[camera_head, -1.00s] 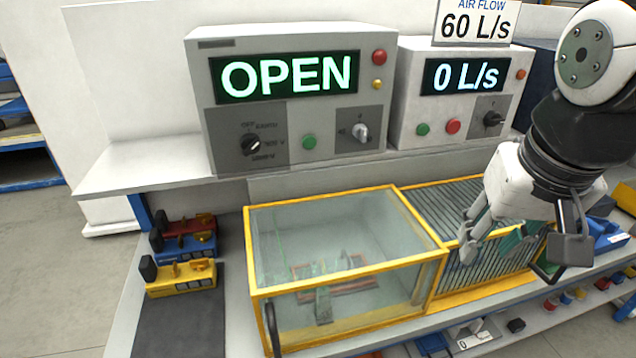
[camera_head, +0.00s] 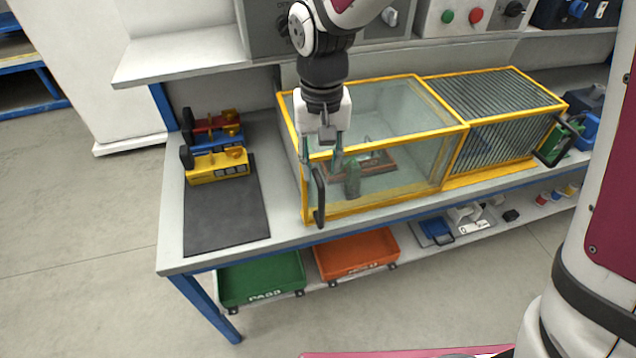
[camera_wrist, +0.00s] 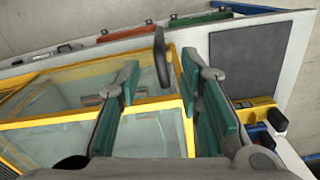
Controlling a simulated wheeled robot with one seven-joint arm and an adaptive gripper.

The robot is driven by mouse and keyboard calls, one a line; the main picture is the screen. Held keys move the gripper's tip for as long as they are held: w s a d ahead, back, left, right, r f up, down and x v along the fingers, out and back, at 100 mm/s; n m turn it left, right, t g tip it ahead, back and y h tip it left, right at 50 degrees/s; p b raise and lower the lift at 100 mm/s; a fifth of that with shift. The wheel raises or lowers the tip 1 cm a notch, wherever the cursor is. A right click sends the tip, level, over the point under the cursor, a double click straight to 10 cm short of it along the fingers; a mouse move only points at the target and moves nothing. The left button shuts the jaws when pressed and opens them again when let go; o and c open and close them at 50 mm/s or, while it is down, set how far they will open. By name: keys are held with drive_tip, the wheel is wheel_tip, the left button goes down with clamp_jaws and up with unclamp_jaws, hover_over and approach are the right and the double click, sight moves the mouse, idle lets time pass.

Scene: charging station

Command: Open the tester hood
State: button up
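The tester hood is a clear box with a yellow frame (camera_head: 390,206), and it stands closed on the bench. A black upright handle (camera_head: 319,198) is on its front left side. Inside, seen through the panes, is a reddish-brown fixture (camera_head: 375,164). My gripper (camera_head: 321,155) points down over the hood's front left corner, just above the handle. In the wrist view my gripper (camera_wrist: 162,75) is open, with its green-padded fingers spread. The handle (camera_wrist: 162,58) shows in the gap between the fingertips, and I cannot tell if they touch it.
A second yellow-framed box with a ribbed grey top (camera_head: 492,100) adjoins on the right. Green (camera_head: 262,278) and orange (camera_head: 355,254) trays are below. A shelf with control panels overhangs the back.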

sight(321, 190)
wheel_tip(321, 190, down, 11)
drive_tip(key=shift+r, duration=0.1)
drive_tip(key=shift+d, duration=0.1)
idle(0.3)
clamp_jaws()
